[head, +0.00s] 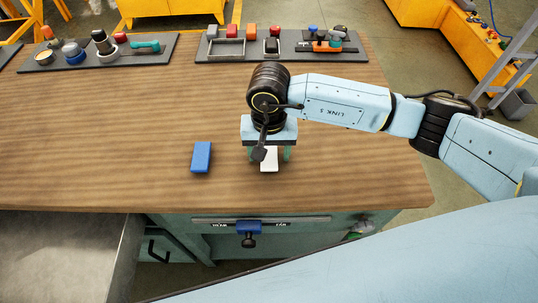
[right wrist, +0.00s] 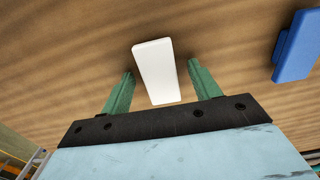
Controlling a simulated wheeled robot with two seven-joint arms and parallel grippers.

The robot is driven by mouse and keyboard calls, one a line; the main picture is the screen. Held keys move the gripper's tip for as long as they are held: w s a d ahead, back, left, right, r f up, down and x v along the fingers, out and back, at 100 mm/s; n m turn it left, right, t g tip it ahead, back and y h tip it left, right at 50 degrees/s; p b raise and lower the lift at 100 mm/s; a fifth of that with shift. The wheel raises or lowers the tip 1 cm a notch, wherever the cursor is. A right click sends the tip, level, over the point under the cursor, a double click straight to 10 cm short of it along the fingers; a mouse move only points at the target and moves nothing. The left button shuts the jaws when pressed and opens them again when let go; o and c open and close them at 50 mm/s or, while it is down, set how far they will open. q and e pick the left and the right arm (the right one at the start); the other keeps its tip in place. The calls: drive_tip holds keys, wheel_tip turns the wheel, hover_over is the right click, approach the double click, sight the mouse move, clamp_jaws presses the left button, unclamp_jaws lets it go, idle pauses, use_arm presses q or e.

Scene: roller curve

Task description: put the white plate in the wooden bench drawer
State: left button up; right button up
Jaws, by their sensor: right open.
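The white plate (head: 269,161) lies on the wooden bench top (head: 110,150) near its front edge. In the right wrist view the white plate (right wrist: 156,72) shows between the two green fingers. My right gripper (head: 269,154) points down over the plate. Its fingers are open, one on each side, with gaps to the plate. I cannot tell how far any drawer there is open. My left gripper is out of view.
A blue block (head: 202,157) lies left of the plate. Two dark trays with parts, one at the back left (head: 100,58) and one at the back right (head: 282,47), stand on the bench. A grey metal surface (head: 60,250) is at the lower left. The bench's left middle is clear.

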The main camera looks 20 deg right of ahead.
drive_tip(key=c, duration=1.1)
